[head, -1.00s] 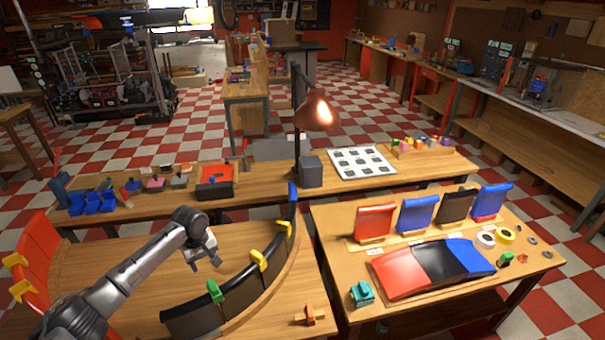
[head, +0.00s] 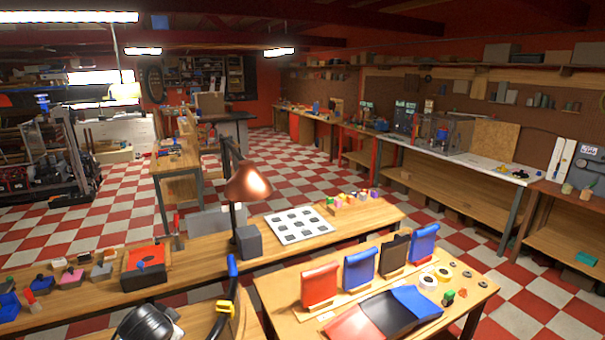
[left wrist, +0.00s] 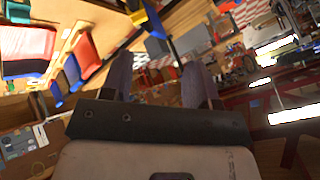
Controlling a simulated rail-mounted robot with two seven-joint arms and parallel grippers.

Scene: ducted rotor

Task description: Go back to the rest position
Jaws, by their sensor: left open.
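My left gripper (left wrist: 160,82) shows in the left wrist view with its two fingers apart and nothing between them. In the head view only a dark part of my left arm shows at the bottom edge, left of the curved bench piece with a blue end (head: 232,265) and a yellow clip (head: 225,309). The left fingertips are not clear in the head view. My right gripper is in neither view.
The right bench holds red (head: 320,284), blue and black panels on stands. A lamp (head: 248,182), a grey block (head: 248,241) and a white grid plate (head: 298,225) stand on the bench behind. Checkered floor (head: 345,165) lies beyond.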

